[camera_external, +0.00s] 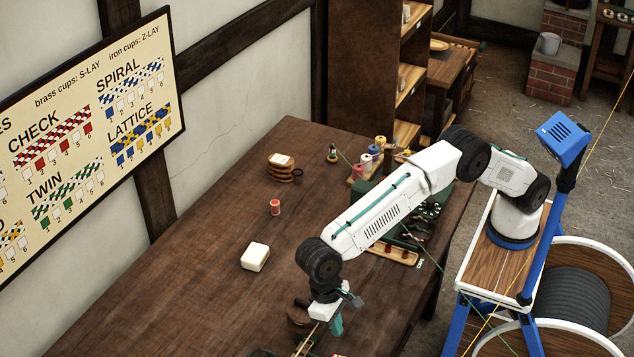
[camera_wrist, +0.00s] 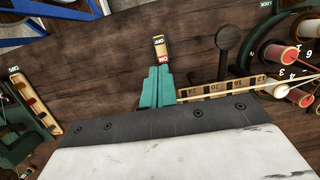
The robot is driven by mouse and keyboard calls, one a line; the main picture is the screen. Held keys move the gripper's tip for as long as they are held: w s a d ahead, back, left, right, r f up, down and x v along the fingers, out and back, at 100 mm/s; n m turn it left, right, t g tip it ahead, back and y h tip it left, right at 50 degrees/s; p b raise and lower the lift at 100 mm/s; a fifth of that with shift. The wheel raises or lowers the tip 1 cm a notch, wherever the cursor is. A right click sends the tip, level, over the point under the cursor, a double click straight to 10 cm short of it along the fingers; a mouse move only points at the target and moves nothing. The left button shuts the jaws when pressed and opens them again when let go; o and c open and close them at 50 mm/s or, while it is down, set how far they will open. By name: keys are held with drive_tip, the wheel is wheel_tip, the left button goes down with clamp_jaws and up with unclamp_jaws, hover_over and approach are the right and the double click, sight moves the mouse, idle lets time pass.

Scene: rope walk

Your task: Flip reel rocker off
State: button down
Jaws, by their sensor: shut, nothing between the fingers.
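A small rocker (camera_wrist: 160,47) with a pale end and a red end shows in the wrist view, upper middle. Its lettering is upside down and looks like OFF on the far end and ON on the red near end. I cannot tell which end is pressed down. My gripper (camera_wrist: 158,72) has teal fingers shut together, empty, with the tips just short of the red end. I cannot tell whether they touch it. In the external view my gripper (camera_external: 335,325) points down over the near part of the dark wooden table (camera_external: 180,290). The rocker cannot be made out there.
In the wrist view, a round-ended dark lever (camera_wrist: 228,40) and a numbered wooden strip (camera_wrist: 215,90) lie right of the fingers, with red spools (camera_wrist: 275,55) beyond. A wooden-framed piece (camera_wrist: 35,105) is at left. A pale block (camera_external: 255,256) and a red spool (camera_external: 275,207) stand on the table.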

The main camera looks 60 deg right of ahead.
drive_tip(key=x, duration=1)
